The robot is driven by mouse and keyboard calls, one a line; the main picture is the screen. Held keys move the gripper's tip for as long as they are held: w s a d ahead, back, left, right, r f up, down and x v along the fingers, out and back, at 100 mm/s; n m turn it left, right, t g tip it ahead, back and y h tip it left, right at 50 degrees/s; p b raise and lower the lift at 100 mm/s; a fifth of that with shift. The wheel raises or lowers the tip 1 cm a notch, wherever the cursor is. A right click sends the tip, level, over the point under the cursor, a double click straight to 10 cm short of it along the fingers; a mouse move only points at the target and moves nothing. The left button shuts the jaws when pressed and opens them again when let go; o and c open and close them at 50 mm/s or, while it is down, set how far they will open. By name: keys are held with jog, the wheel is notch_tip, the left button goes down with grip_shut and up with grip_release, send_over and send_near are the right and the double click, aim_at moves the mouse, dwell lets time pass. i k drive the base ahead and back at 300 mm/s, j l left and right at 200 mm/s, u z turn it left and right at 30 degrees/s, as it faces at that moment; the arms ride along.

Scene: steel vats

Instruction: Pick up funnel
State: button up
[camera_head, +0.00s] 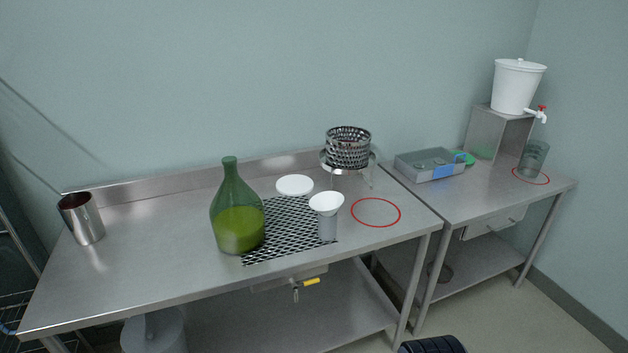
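The white funnel (326,203) sits mouth up, with its wide cone at the top of a narrow grey, see-through cylinder (327,230). Its lower part is hard to make out inside the cylinder. The cylinder stands upright on the right part of a black-and-white patterned mat (285,240) on the steel table (160,255). My gripper is not in view, and nothing is seen touching the funnel.
A green bottle (238,225) stands left of the funnel, with a white dish (294,185) behind. A perforated steel basket (348,150) rests on a stand behind right. A red ring (376,199) marks bare tabletop to the right. A steel cup (82,218) stands far left.

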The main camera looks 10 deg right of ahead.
aim_at(327, 204)
jog(key=i+l+z, duration=0.25)
jog(key=i, duration=0.3)
jog(key=i+l+z, duration=0.1)
jog(key=i+z, duration=0.2)
jog(key=i, duration=0.25)
